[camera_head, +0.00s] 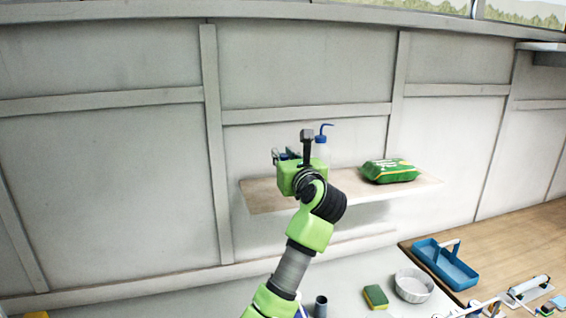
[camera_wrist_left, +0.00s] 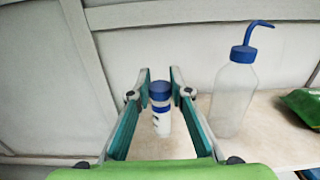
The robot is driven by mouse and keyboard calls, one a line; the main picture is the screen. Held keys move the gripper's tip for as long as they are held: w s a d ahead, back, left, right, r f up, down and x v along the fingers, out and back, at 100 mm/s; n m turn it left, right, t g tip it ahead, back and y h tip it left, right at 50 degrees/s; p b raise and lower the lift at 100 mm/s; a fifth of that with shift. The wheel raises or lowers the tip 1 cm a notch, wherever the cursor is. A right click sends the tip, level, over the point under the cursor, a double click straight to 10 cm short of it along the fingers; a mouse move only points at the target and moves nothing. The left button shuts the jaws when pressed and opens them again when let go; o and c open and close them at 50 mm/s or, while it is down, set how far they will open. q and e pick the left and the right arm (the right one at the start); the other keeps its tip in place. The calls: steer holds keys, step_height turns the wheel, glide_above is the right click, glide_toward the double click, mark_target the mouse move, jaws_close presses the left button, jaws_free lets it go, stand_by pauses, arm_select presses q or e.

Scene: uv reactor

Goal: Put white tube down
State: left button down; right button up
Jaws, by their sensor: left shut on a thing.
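The white tube (camera_wrist_left: 162,124) has a blue cap and a blue band, and shows in the left wrist view between the fingers of my left gripper (camera_wrist_left: 161,78). The gripper is shut on it. The tube looks upright over the pale wooden shelf (camera_wrist_left: 270,140); I cannot tell whether its base touches the board. In the head view my left gripper (camera_head: 281,156) is at the left part of the shelf (camera_head: 263,198), and it mostly hides the tube there. My right gripper is not in view.
A clear wash bottle (camera_wrist_left: 233,98) with a blue spout stands just right of the gripper. A green packet (camera_head: 389,171) lies further right on the shelf. Below are a sponge (camera_head: 375,297), a white bowl (camera_head: 413,285) and a blue carrier (camera_head: 444,267).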

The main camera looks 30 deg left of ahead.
arm_select(q)
steer(key=f+p, duration=0.2)
steer(key=f, duration=0.1)
steer(key=shift+w+a, duration=0.15)
steer(key=shift+a, duration=0.2)
steer(key=shift+f, duration=0.25)
steer(key=shift+d, duration=0.1)
steer(key=shift+f, duration=0.25)
steer(key=c, duration=1.8)
jaws_free()
steer(key=shift+c, duration=0.2)
steer(key=shift+r, duration=0.1)
